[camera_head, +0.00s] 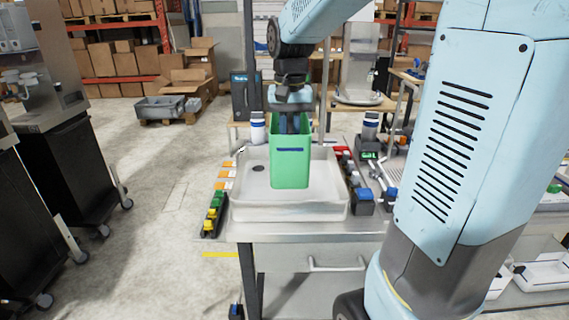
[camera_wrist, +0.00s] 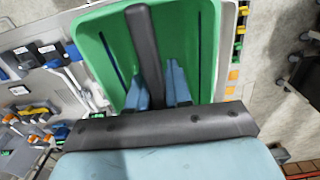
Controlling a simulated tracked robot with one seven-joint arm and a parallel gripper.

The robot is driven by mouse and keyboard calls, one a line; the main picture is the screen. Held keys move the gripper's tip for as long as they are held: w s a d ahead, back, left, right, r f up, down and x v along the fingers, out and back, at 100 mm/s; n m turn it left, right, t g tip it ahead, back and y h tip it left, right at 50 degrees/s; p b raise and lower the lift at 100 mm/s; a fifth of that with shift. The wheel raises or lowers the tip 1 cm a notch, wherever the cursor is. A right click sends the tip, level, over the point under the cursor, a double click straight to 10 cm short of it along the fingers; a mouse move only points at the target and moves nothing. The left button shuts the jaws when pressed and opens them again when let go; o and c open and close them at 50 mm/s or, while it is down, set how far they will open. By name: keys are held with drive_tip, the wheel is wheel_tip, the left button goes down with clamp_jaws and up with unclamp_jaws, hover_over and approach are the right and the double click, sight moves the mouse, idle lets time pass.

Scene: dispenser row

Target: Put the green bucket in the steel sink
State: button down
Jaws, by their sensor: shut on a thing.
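The green bucket (camera_head: 290,165) hangs upright from my gripper (camera_head: 290,122), which points straight down at its top. In the head view the bucket is in front of the pale, shallow sink basin (camera_head: 290,213) set on the bench, inside its outline. I cannot tell whether its base touches the sink floor. In the wrist view the open top of the bucket (camera_wrist: 100,55) fills the upper middle. My gripper (camera_wrist: 160,85) is shut on the bucket, with its blue-grey fingers reaching into the bucket's mouth. The sink is mostly hidden by the bucket there.
Coloured small blocks (camera_head: 214,213) line the bench's left side. Small dark and blue containers (camera_head: 362,200) stand close to the sink's right. White bottles (camera_head: 258,128) stand behind it. A black cabinet (camera_head: 45,165) is at the far left, with open floor between.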

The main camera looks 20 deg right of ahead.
drive_tip(key=w+f, duration=0.1)
drive_tip(key=w, duration=0.3)
drive_tip(key=w+d+f, duration=0.1)
drive_tip(key=w, duration=0.1)
drive_tip(key=shift+f, duration=0.35)
drive_tip(key=w+f, duration=0.5)
drive_tip(key=f, duration=0.4)
drive_tip(key=shift+d, duration=0.35)
drive_tip(key=c, duration=1.1)
unclamp_jaws()
drive_tip(key=shift+f, duration=0.1)
drive_tip(key=shift+o, duration=0.3)
